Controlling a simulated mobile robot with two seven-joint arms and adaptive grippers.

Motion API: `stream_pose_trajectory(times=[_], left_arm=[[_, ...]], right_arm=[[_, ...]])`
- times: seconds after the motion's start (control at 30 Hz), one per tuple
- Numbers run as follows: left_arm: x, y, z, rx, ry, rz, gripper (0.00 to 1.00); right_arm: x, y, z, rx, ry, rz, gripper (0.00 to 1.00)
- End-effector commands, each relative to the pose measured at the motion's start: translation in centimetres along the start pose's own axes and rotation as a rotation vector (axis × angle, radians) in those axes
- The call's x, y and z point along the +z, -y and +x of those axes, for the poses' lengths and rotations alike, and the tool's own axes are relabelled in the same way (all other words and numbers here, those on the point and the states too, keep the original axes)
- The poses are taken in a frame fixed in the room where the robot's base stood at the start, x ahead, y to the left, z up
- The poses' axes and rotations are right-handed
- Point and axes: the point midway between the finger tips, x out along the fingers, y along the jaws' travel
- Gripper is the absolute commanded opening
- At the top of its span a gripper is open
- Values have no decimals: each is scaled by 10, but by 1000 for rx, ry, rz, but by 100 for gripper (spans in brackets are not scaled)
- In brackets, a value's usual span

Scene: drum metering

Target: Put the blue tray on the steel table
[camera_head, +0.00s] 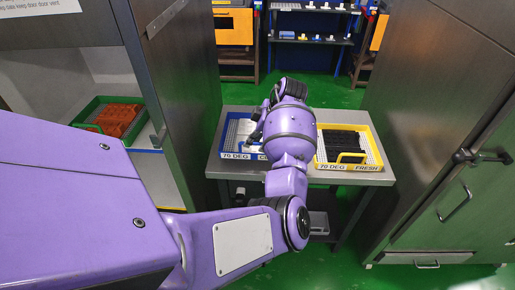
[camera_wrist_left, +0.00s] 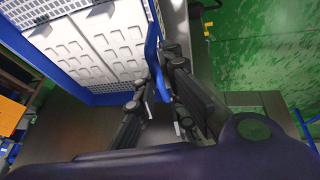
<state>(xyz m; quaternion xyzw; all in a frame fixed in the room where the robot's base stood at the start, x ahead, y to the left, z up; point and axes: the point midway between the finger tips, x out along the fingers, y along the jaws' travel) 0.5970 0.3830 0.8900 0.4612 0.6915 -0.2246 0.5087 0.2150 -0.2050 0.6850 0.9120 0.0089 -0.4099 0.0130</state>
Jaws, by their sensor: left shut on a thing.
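The blue tray (camera_head: 236,155) is at the left part of the steel table (camera_head: 234,171), with a "70 DEG" label on its front wall. It looks level; I cannot tell whether it rests on the top or is just above it. My left gripper (camera_head: 257,127) is at the tray, partly hidden by my wrist. In the left wrist view my left gripper (camera_wrist_left: 160,88) is shut on the blue handle of the tray (camera_wrist_left: 98,98), which holds white panels (camera_wrist_left: 85,45). My right gripper is not in view.
A yellow tray (camera_head: 374,150) labelled "70 DEG FRESH" stands at the table's right, holding dark pieces. A green tray (camera_head: 95,103) with orange-red blocks is on the left shelf. Steel cabinets (camera_head: 428,110) flank the table. A rack (camera_head: 310,40) with small items stands behind.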

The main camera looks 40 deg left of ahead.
Motion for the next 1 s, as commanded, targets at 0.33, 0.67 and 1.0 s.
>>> stream_pose_trajectory(times=[0.33,0.67,1.0], left_arm=[[12,0,32,5,1,-2,0],[13,0,34,6,0,-2,0],[14,2,35,1,2,0,29]], right_arm=[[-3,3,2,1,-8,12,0],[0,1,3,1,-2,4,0],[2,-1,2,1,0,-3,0]])
